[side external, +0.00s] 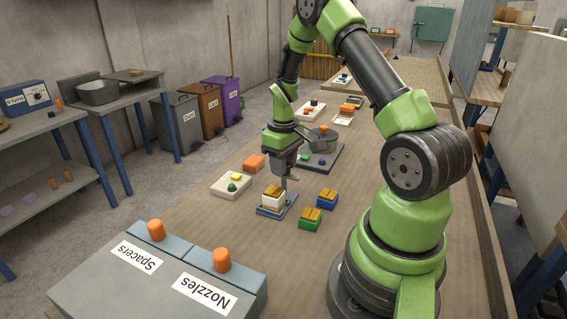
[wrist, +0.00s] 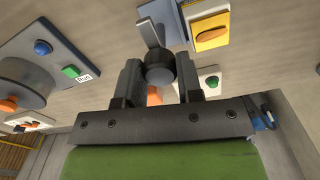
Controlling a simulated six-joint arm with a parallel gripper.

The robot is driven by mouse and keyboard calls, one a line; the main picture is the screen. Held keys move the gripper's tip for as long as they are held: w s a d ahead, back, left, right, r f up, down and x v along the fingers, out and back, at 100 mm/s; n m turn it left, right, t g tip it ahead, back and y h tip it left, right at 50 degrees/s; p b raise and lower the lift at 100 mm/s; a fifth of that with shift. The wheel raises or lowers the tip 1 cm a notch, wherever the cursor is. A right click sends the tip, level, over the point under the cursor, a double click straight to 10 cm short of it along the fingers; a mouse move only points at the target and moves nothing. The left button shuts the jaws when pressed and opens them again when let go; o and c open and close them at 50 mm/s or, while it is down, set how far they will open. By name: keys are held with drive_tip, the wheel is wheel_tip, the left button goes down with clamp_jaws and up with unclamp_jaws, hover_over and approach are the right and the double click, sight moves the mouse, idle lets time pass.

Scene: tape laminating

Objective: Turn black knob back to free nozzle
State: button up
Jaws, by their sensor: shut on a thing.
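My gripper (wrist: 160,75) has its two dark fingers on either side of a round black knob (wrist: 160,66) in the wrist view, shut on it. A grey upright bracket (wrist: 151,31) runs from the knob to the blue-grey base. In the side external view my gripper (side external: 285,178) points down at the right side of a fixture with a blue base (side external: 272,211) and a white and yellow block (side external: 272,198). The knob is too small to make out there. I cannot make out the held nozzle.
The Spacers and Nozzles bins (side external: 226,265) are at the near end. Bare table lies between.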

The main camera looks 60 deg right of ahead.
drive_tip(key=o, duration=0.9)
drive_tip(key=shift+r, duration=0.1)
wheel_tip(320, 180, up, 10)
drive_tip(key=shift+f, duration=0.1)
drive_tip(key=a+r+t, duration=0.2)
drive_tip(key=a+r, duration=0.5)
drive_tip(key=r, duration=0.1)
drive_tip(key=s+a+r+t, duration=0.1)
drive_tip(key=s+a+r, duration=0.1)
drive_tip(key=s+a, duration=0.2)
drive_tip(key=s+a+r+m+t+y, duration=0.1)
drive_tip(key=s+a+r+t, duration=0.1)
drive_tip(key=s+a, duration=0.2)
drive_tip(key=s+a+r+m+t+y, duration=0.1)
drive_tip(key=s+a+r+t, duration=0.1)
drive_tip(key=s+a, duration=0.2)
drive_tip(key=shift+s+a, duration=0.15)
drive_tip(key=shift+a, duration=1.2)
